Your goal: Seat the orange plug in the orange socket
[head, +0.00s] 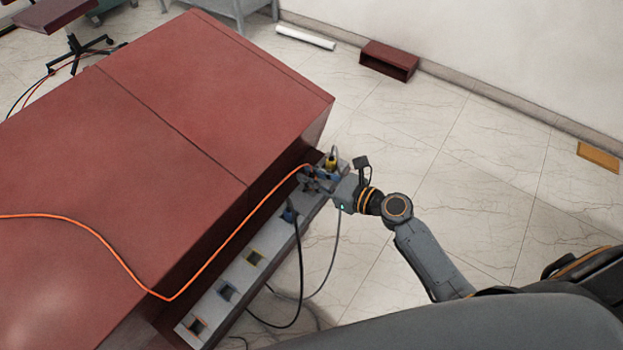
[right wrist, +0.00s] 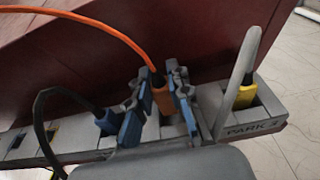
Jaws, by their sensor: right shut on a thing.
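The orange plug (right wrist: 160,103) stands between the blue-padded fingers of my right gripper (right wrist: 158,103), which is shut on it. It is over the strip between the blue and yellow plugs; whether its lower end is in a slot I cannot tell. In the head view my right gripper (head: 313,178) hides most of it. An orange cable (head: 225,248) runs from it across the red cabinet. The orange-rimmed socket (head: 197,326) is empty at the near end of the grey strip, far from the gripper. My left gripper is not in view.
The grey strip (head: 242,275) runs along the red cabinet (head: 190,125). A blue plug (right wrist: 107,122) and a yellow plug (right wrist: 246,96) flank the gripper closely. Empty blue-rimmed (head: 228,291) and yellow-rimmed (head: 254,257) sockets lie nearer. Dark cables hang beside the strip.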

